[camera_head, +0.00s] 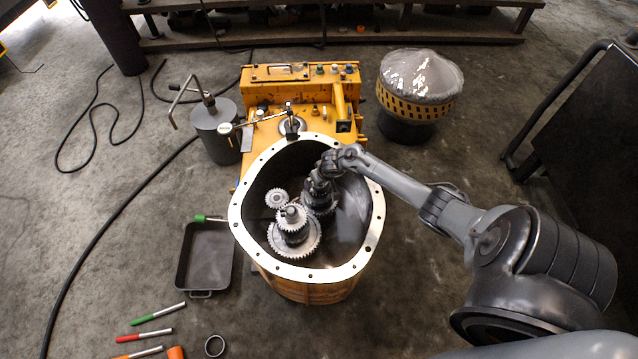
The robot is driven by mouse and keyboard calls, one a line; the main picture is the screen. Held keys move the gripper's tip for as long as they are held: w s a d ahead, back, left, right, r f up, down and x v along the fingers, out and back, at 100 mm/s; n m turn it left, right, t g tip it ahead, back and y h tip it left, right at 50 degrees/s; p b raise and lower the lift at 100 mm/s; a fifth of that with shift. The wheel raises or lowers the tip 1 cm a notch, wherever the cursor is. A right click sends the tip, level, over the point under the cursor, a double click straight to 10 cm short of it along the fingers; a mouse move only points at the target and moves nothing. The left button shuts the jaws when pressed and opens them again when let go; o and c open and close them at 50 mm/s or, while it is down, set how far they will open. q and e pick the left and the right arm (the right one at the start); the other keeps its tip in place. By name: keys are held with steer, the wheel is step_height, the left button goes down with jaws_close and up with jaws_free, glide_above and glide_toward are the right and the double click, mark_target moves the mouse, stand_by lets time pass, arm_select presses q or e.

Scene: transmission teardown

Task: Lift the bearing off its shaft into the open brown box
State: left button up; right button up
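An open transmission housing (374,232) with a pale bolt-holed flange stands in the middle. Inside it, geared shafts stand upright: a large stacked gear shaft (292,238), a small gear (277,198) and a second gear shaft (321,207) further right. My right gripper (320,184) reaches down from the right over the top of that second shaft. Its fingers are small and dark against the shaft, so I cannot tell whether they are open or shut. The bearing is not clearly distinguishable there. I see no brown box. My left gripper is not in view.
A dark tray (181,262) lies left of the housing. Coloured-handled tools (143,336) and a metal ring (214,346) lie at the front left. A grey canister (217,128), yellow machine (262,88) and covered yellow drum (413,103) stand behind. Left floor is mostly clear.

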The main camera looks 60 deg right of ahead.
steer(key=shift+c, duration=0.5)
steer(key=shift+r, duration=0.1)
steer(key=c, duration=1.1)
steer(key=shift+r, duration=0.15)
steer(key=shift+c, duration=0.2)
step_height(320, 180, up, 18)
steer(key=p, duration=1.1)
